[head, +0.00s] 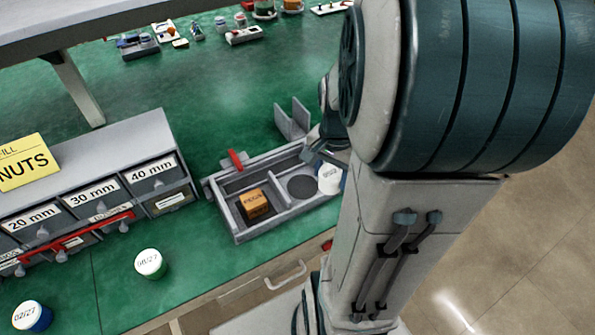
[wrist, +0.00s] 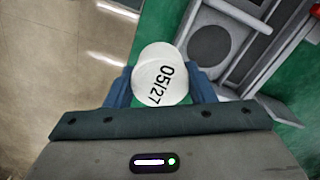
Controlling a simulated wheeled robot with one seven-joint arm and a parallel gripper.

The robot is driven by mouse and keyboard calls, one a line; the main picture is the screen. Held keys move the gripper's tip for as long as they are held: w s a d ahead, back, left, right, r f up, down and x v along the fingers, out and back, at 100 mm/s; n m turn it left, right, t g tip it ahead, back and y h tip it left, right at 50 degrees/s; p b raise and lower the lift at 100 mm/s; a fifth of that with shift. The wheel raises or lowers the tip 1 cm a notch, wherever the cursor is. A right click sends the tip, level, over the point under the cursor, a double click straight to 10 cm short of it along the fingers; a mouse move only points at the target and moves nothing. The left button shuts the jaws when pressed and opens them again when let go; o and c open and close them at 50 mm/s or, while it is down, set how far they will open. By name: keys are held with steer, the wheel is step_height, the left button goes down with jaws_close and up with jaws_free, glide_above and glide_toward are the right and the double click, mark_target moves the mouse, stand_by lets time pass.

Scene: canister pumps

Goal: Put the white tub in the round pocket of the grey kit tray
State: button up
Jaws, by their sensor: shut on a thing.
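The white tub (head: 330,180) is held in my gripper (head: 324,160), just right of the grey kit tray (head: 290,220). In the wrist view the tub (wrist: 160,75) shows its round white lid marked 05/27, between the two blue fingers of my gripper (wrist: 160,90). The fingers are shut on its sides. The round pocket (head: 302,186) is a dark disc in the tray's right part and looks empty. In the wrist view the pocket (wrist: 211,46) lies up and right of the tub. The tub's base is hidden, so its height above the bench is unclear.
An orange-and-black box (head: 255,204) sits in the tray's left part, and a red piece (head: 236,160) stands at its back edge. A grey drawer cabinet (head: 160,150) is left. Two other lidded tubs, green (head: 150,264) and blue (head: 32,316), stand front left.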

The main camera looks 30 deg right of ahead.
steer(key=w+f, duration=0.2)
steer(key=w, duration=0.1)
steer(key=w+a+f, duration=0.1)
steer(key=w, duration=0.2)
steer(key=w+f, duration=0.2)
steer(key=w, duration=0.1)
steer(key=shift+w+a+f, duration=0.2)
steer(key=shift+a+f, duration=0.15)
steer(key=shift+a, duration=0.05)
steer(key=shift+f, duration=2.05)
steer(key=shift+f, duration=0.2)
steer(key=o, duration=1)
steer(key=shift+r, duration=0.1)
